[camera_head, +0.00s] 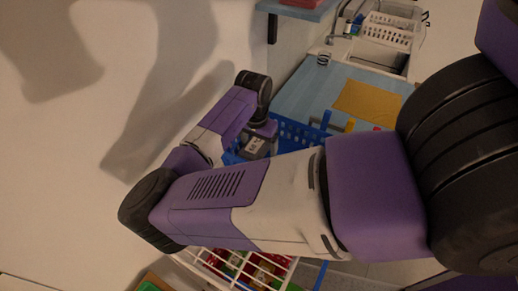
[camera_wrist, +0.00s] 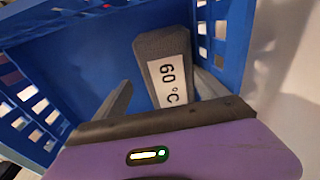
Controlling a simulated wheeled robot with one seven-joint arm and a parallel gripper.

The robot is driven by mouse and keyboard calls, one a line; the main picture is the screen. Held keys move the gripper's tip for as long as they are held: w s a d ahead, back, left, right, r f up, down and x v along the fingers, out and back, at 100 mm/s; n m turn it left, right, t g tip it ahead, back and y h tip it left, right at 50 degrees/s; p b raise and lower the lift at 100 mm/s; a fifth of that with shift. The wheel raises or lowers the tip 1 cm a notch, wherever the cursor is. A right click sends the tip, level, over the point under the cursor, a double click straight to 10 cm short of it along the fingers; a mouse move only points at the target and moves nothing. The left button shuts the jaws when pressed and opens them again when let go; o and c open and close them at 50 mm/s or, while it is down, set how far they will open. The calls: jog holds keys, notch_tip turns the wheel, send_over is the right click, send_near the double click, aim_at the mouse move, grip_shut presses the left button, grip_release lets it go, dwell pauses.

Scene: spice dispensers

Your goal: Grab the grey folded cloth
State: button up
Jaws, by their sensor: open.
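The grey folded cloth (camera_wrist: 152,48) lies inside a blue basket (camera_wrist: 95,40) in the wrist view. It bears a white label reading "60 °C". It also shows in the head view (camera_head: 255,147), partly hidden by my arm. My gripper (camera_wrist: 163,82) is open, with one grey finger to the left of the cloth and one to the right. The cloth's near end lies between the fingers, close to the palm. I cannot tell whether either finger touches it.
The basket's perforated walls stand close around my fingers, and a pale wall is at the right in the wrist view. In the head view, a blue counter (camera_head: 315,88) with a yellow cloth (camera_head: 368,100) lies behind. A white wire basket (camera_head: 285,262) with colourful items is below.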

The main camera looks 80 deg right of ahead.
jog(key=c, duration=1.5)
jog(key=shift+r, duration=0.1)
jog(key=shift+c, duration=0.2)
